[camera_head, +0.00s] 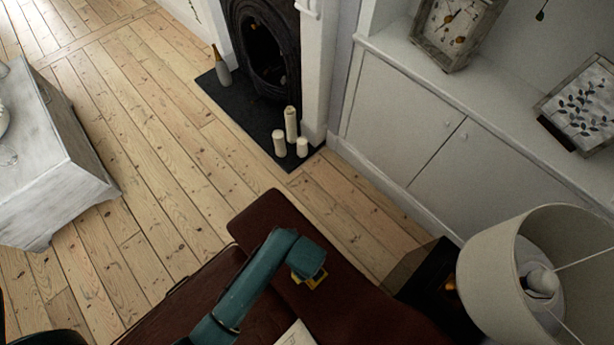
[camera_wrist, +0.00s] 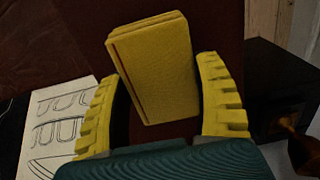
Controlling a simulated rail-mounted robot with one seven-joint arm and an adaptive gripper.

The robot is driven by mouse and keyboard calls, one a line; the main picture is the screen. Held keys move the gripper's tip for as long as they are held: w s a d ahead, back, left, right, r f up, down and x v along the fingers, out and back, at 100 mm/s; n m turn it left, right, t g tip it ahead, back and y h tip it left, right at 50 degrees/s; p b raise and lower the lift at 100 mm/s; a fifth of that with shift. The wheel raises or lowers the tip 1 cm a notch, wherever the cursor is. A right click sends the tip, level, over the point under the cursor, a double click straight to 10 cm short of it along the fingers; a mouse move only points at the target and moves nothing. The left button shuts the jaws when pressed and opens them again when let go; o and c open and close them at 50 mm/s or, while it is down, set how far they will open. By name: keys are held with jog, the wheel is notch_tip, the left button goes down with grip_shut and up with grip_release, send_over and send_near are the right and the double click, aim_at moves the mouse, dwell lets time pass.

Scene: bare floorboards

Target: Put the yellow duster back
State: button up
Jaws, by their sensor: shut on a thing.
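The yellow duster (camera_wrist: 160,65) shows in the wrist view as a flat, folded-looking block with a thin red line along its left side. My gripper (camera_wrist: 157,75) has ribbed yellow fingers on both sides of the duster and is shut on it. In the head view, my gripper (camera_head: 312,280) is over the dark red-brown leather seat (camera_head: 275,215). The duster is hard to tell from the yellow fingers there. I cannot tell whether the duster touches the leather below.
A lamp with a cream shade (camera_head: 492,262) stands right of the seat on a dark side table (camera_head: 432,270). A white paper with line drawings (camera_head: 295,335) lies near my arm. Candles (camera_head: 291,124) stand on the dark hearth. Floorboards (camera_head: 150,130) are clear left of the seat.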

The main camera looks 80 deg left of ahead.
notch_tip(320, 180, down, 5)
jog(key=shift+f+b, duration=0.1)
jog(key=shift+b, duration=0.75)
jog(key=o, duration=1.1)
notch_tip(320, 180, up, 12)
jog(key=p, duration=0.4)
jog(key=shift+d, duration=0.1)
